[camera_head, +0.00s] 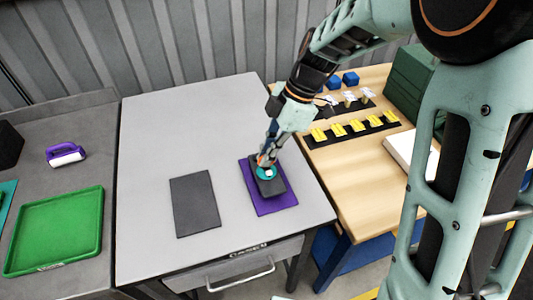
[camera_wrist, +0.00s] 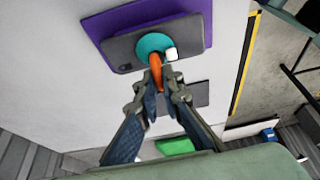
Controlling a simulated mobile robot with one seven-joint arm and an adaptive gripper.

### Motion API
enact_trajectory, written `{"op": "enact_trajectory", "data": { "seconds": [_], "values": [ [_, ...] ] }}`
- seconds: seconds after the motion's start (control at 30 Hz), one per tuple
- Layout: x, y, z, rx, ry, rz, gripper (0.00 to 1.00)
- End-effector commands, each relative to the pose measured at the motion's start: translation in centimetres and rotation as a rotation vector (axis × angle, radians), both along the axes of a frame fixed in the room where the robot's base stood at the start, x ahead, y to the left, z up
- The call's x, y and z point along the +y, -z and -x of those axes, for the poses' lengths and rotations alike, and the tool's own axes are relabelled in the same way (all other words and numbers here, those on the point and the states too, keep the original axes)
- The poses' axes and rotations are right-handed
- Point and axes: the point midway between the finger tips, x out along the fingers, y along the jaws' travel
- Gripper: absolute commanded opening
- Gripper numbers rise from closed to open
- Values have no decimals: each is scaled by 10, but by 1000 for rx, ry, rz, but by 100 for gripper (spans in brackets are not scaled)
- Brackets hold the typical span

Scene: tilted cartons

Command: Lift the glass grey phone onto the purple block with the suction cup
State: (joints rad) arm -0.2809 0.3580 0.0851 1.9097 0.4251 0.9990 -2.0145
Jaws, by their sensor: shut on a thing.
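My gripper (camera_head: 267,158) is over the right part of the grey table; it also shows in the wrist view (camera_wrist: 163,85). It is shut on the orange handle of the teal suction cup (camera_wrist: 153,44), which shows in the head view (camera_head: 262,174) too. The cup's disc is against the face of the dark grey phone (camera_wrist: 123,52). I cannot tell whether phone and block touch.
A dark grey flat pad (camera_head: 195,204) lies left of the purple block. A green tray (camera_head: 55,232) and a purple-handled tool (camera_head: 66,154) are on the left table. The wooden table at right holds yellow pieces on a black strip (camera_head: 351,131) and blue blocks (camera_head: 350,78).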

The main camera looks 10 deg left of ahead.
Motion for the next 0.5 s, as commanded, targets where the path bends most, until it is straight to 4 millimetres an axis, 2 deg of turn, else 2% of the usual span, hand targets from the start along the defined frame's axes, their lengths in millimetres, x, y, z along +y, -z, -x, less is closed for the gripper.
{"op": "enact_trajectory", "data": {
  "seconds": [0.43, 0.47, 0.5],
  "values": [
    [0, 0, 0, -1, 0, 0, 0],
    [0, 0, 0, -1, 0, 0, 10],
    [0, 0, 0, -1, 0, 0, 14]
  ]
}}
